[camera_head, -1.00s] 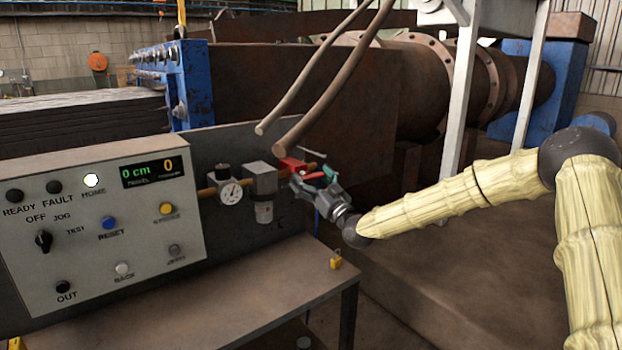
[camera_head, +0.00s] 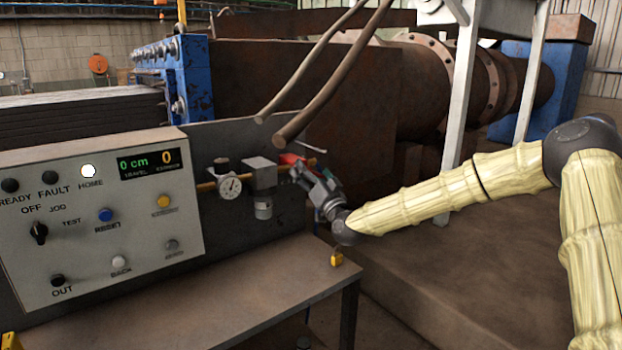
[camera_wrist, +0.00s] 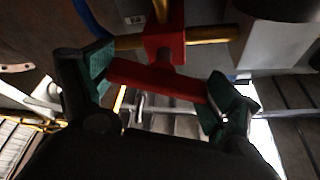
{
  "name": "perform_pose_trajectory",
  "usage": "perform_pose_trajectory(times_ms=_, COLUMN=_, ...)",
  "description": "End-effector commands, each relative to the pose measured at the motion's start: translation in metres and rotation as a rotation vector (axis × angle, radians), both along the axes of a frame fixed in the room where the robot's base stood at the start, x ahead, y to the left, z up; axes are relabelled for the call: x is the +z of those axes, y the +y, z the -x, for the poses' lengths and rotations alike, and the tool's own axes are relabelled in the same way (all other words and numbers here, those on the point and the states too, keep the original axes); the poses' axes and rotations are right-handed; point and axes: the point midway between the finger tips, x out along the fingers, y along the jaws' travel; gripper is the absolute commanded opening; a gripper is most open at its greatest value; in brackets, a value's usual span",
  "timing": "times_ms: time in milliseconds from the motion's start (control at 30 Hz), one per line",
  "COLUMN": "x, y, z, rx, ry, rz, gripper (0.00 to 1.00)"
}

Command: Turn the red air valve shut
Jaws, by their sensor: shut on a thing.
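The red air valve (camera_head: 289,158) sits on the brass pipe at the right end of the air unit, mostly hidden behind my gripper in the head view. In the wrist view its red body (camera_wrist: 165,40) is on the brass pipe, and its red bar handle (camera_wrist: 155,80) lies slightly tilted across the picture. My gripper (camera_head: 303,172) is at the valve. In the wrist view its green-padded fingers (camera_wrist: 158,84) stand at the two ends of the handle, shut on it.
A pressure gauge (camera_head: 229,186) and a grey filter unit (camera_head: 262,180) are close left of the valve. The control panel (camera_head: 100,215) stands further left. Thick brown hoses (camera_head: 330,90) hang above. A bench (camera_head: 270,290) with a yellow padlock (camera_head: 336,257) lies below.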

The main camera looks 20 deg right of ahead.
Motion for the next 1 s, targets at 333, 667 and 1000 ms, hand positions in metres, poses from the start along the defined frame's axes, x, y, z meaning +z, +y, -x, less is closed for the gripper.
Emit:
perform_pose_trajectory(times_ms=333, x=0.0003, y=-0.0015, z=-0.0003, rx=-0.002, ry=0.11, rz=-0.313, gripper=0.65)
perform_pose_trajectory(times_ms=667, x=0.0003, y=-0.0025, z=-0.0006, rx=-0.003, ry=0.217, rz=-0.607, gripper=0.65)
perform_pose_trajectory(times_ms=1000, x=0.001, y=-0.0023, z=-0.0007, rx=-0.002, ry=0.313, rz=-0.874, gripper=0.65)
